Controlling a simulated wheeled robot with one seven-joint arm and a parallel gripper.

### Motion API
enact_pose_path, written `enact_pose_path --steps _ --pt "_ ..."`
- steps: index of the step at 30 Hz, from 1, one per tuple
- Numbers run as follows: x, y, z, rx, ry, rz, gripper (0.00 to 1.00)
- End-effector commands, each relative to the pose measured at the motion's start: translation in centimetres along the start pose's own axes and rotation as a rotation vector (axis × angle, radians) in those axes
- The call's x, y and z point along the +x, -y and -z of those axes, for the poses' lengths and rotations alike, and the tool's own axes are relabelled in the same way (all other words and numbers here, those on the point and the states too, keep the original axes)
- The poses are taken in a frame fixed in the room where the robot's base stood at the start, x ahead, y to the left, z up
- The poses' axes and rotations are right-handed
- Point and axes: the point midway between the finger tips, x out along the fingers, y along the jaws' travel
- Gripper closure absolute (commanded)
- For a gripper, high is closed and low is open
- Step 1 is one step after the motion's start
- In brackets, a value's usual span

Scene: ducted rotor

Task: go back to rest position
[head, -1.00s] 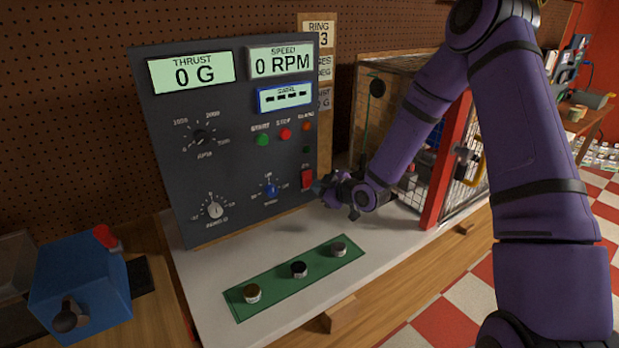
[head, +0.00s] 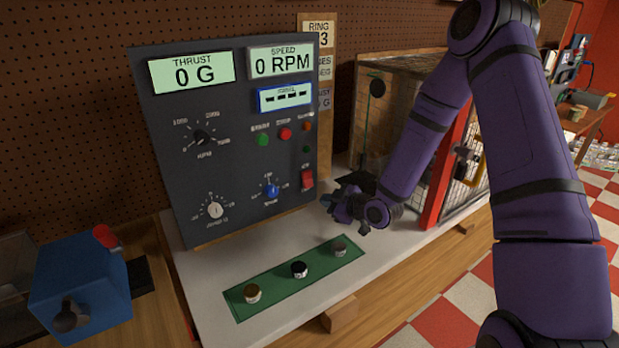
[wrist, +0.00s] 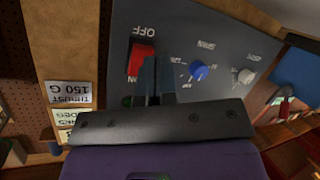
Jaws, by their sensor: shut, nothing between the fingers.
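My gripper (head: 328,203) is near the lower right of the dark control panel (head: 230,125), above the white bench top. In the head view it is small and seen from the side. In the wrist view its shut, empty fingers (wrist: 157,75) point at the panel, close to the red rocker switch (wrist: 142,58) and partly over it. The red switch also shows in the head view (head: 307,179), to the upper left of the gripper. The panel displays read 0 G and 0 RPM. My purple arm reaches in from the right.
A green mat (head: 295,280) with three small knobbed pieces lies on the bench in front of the panel. A mesh cage (head: 398,75) with a red post (head: 432,195) stands close behind my arm. A blue box (head: 80,285) with a red part is at the left.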

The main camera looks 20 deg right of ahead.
Motion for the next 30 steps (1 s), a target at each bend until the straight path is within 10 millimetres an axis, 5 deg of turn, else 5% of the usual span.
enact_pose_path --steps 14,30 --pt "-1.2 -1.6 1.8 -0.021 0.094 0.012 1.00" --pt "-10.6 -7.0 9.8 0.046 0.492 -0.070 1.00"
